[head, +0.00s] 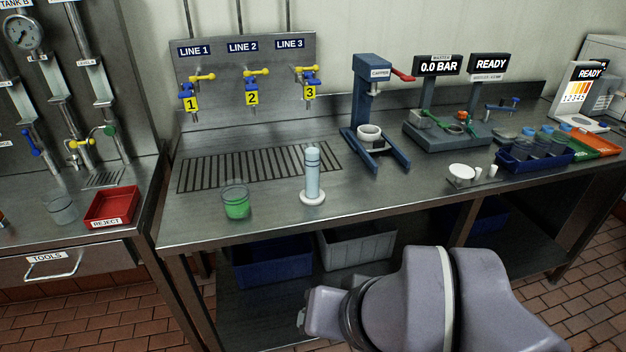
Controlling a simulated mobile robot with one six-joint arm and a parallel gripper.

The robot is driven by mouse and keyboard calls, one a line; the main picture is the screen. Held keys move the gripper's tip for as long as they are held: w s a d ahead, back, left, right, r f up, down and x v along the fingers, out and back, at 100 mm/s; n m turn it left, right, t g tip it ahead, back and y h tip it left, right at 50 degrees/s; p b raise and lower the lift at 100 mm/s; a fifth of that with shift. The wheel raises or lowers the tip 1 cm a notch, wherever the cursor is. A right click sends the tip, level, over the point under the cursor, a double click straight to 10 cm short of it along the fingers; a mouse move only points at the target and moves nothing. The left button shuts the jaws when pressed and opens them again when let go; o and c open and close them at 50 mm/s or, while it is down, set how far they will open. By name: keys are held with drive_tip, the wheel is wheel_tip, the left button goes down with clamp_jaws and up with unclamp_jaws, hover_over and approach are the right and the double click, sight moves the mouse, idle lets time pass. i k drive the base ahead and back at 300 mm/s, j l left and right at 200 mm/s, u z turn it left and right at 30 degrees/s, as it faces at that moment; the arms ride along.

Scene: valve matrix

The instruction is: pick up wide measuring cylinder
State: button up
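A measuring cylinder (312,176) stands upright on the steel bench, in the middle of the head view. It is pale blue and clear, with a dark ring near the top and a round white foot. It is the only tall cylinder I make out. A clear beaker with green liquid (236,203) stands to its left, apart from it. My grey arm fills the lower middle of the picture, in front of the bench. My gripper does not show, and nothing touches the cylinder.
A drain grate (258,167) lies behind the cylinder, below three labelled valves. A blue capper (372,115) stands to the right. A red reject tray (112,206) is on the left counter. Bench around the cylinder is clear.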

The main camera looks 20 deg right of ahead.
sight(312, 194)
drive_tip(key=i+z, duration=0.25)
drive_tip(key=z, duration=0.15)
drive_tip(key=i+z, duration=0.2)
drive_tip(key=z, duration=0.15)
drive_tip(key=i+z, duration=0.25)
drive_tip(key=z, duration=0.15)
